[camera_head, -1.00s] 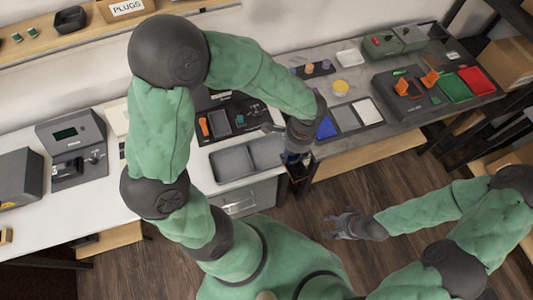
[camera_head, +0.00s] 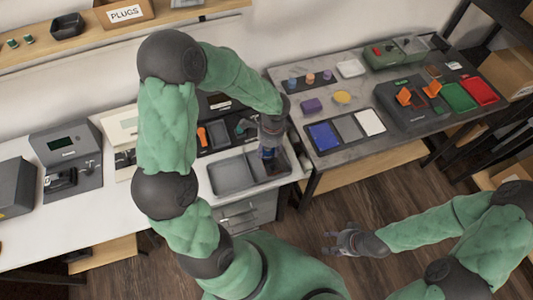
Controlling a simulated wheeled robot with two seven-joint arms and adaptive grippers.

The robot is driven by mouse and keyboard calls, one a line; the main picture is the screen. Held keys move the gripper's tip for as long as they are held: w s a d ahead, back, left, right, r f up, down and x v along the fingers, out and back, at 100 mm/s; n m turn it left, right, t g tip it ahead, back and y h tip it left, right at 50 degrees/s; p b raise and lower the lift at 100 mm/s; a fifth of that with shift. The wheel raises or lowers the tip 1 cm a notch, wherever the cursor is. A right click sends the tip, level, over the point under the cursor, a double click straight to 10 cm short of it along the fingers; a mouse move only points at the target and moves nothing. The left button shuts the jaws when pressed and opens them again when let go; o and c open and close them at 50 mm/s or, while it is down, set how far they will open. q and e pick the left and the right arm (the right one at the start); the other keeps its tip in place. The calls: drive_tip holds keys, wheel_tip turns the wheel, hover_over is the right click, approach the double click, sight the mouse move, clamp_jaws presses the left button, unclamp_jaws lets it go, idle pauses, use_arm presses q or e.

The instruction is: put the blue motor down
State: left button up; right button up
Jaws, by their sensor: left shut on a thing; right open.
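My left gripper (camera_head: 269,150) points down above the right compartment of a grey two-part tray (camera_head: 232,178) on the white bench. It is shut on the blue motor (camera_head: 268,154), of which only a small part shows below the fingers. I cannot tell whether the motor touches the tray floor. The left compartment of the tray looks empty. My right gripper (camera_head: 340,240) is open and empty, over the floor in front of the benches.
Behind the tray is a dark fixture with an orange clip (camera_head: 202,137). To the right, a grey table (camera_head: 335,162) holds a blue, grey and white panel set (camera_head: 347,129), a purple block (camera_head: 311,105) and a yellow disc (camera_head: 342,97). A gap separates the benches.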

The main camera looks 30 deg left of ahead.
sight(267, 153)
use_arm(q)
drive_tip(key=shift+w+a+f, duration=0.15)
drive_tip(key=shift+a+f, duration=0.15)
drive_tip(key=shift+f, duration=0.1)
drive_tip(key=shift+w+a+f+b, duration=0.1)
drive_tip(key=shift+f+b, duration=0.75)
drive_tip(key=shift+f, duration=0.75)
drive_tip(key=shift+f, duration=0.1)
drive_tip(key=o, duration=1.2)
drive_tip(key=r+p, duration=0.1)
drive_tip(key=r, duration=0.3)
drive_tip(key=r+p, duration=0.1)
drive_tip(key=r, duration=0.3)
drive_tip(key=d+r+p, duration=0.1)
drive_tip(key=r+p, duration=0.1)
drive_tip(key=r, duration=0.2)
drive_tip(key=shift+w+r, duration=0.1)
drive_tip(key=shift+w, duration=0.1)
